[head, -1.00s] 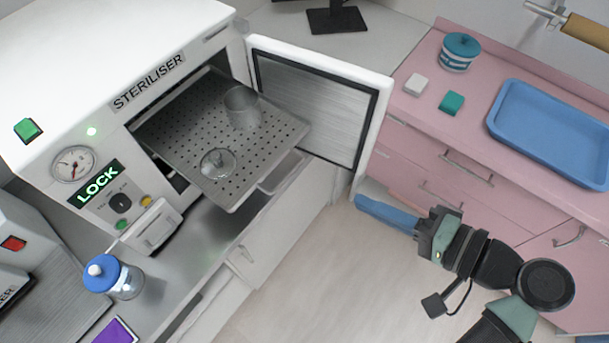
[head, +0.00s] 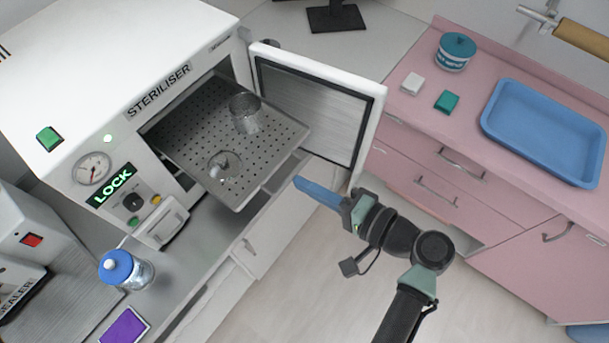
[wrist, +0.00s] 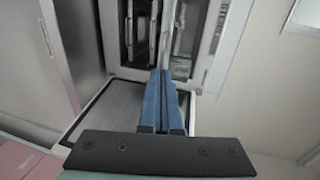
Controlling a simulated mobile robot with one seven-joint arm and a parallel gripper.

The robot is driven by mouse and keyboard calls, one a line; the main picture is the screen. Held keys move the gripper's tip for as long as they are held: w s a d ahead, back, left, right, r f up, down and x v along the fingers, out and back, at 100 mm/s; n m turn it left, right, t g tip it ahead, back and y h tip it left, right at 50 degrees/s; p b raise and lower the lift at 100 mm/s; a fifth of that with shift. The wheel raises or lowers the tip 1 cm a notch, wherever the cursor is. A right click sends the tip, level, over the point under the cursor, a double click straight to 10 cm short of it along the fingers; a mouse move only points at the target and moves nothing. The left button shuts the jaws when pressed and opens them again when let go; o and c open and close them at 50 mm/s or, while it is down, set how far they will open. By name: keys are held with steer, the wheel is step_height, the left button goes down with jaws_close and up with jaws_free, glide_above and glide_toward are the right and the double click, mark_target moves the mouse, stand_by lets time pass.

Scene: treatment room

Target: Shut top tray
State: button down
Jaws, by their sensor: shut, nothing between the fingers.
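The steriliser (head: 120,70) stands at the left with its door (head: 312,108) swung open to the right. Its top tray (head: 188,130), a perforated metal sheet, sticks out of the chamber. A glass beaker (head: 246,114) and a small round glass dish (head: 224,166) are on it. A lower tray edge (head: 284,172) shows under the top tray. My gripper (head: 300,183) has its blue fingers shut and empty, just right of the trays' front in the head view. In the wrist view my blue fingers (wrist: 163,80) are together and point toward the steriliser opening.
The open door stands close beyond my gripper. A counter runs under the steriliser, with a blue-lidded jar (head: 124,270) on it. Pink drawers (head: 440,180) and a blue tray (head: 545,130) are at the right. The floor between is clear.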

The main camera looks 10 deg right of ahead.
mark_target(203, 120)
steer(key=shift+w+a+f, duration=0.1)
steer(key=shift+w+a, duration=0.2)
steer(key=shift+w, duration=0.05)
steer(key=r+b+x, duration=0.1)
steer(key=b+x, duration=0.1)
steer(key=x, duration=0.6)
steer(key=r+b+x, duration=0.2)
steer(key=b+x, duration=0.1)
steer(key=x, duration=0.5)
steer(key=w+r+b+x, duration=0.1)
steer(key=r+b+x, duration=0.1)
steer(key=x, duration=0.7)
steer(key=shift+a+r+b, duration=0.1)
steer(key=shift+a+b, duration=0.15)
steer(key=shift+b, duration=0.1)
steer(key=shift+w+a+r, duration=0.1)
steer(key=shift+w+a, duration=0.2)
steer(key=shift+r, duration=0.2)
steer(key=shift+r, duration=0.15)
steer(key=shift+s, duration=0.1)
